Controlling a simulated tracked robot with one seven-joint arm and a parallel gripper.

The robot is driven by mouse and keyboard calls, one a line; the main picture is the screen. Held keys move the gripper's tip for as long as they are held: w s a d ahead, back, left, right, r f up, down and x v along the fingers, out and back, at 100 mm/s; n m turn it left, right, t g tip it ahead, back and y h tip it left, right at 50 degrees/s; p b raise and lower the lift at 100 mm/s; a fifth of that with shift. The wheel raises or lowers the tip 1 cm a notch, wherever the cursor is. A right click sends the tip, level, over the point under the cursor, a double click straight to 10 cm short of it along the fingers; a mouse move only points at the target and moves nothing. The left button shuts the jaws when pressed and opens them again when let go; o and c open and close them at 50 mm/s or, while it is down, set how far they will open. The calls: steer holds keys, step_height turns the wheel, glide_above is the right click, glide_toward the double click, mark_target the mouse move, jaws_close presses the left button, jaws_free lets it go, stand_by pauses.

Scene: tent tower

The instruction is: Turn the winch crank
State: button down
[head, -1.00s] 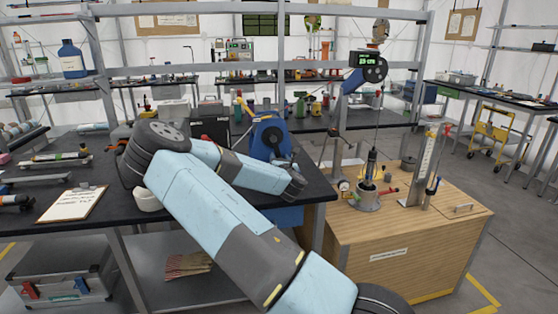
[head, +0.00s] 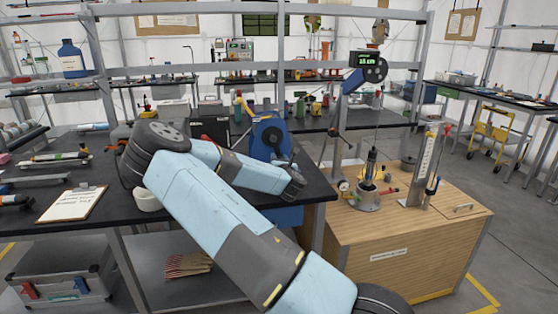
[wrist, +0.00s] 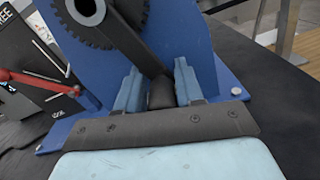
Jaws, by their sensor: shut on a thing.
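The blue winch (head: 270,136) stands near the right end of the black bench in the head view, partly hidden behind my arm. In the wrist view its blue side plate (wrist: 190,35) carries a dark toothed gear (wrist: 88,18). The black crank arm (wrist: 135,45) slants down from the gear to a dark handle grip (wrist: 161,92). My gripper (wrist: 160,90) is shut on that handle, with one light blue finger on each side. In the head view the fingers are hidden by the wrist.
A wooden cabinet (head: 400,250) right of the bench carries a round metal vessel (head: 367,195) and an upright scale (head: 421,175). A digital readout (head: 364,59) hangs above.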

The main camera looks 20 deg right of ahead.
steer(key=shift+s+d, duration=0.1)
steer(key=a+m, duration=0.2)
steer(key=m, duration=0.1)
steer(key=a+m, duration=0.1)
steer(key=m, duration=0.1)
steer(key=shift+w+a+f, duration=0.1)
steer(key=shift+w+f, duration=0.05)
steer(key=shift+w, duration=0.15)
steer(key=c, duration=0.9)
jaws_free()
steer(key=shift+a, duration=0.1)
steer(key=v, duration=1.3)
steer(key=shift+s+a, duration=0.1)
steer(key=shift+s, duration=0.25)
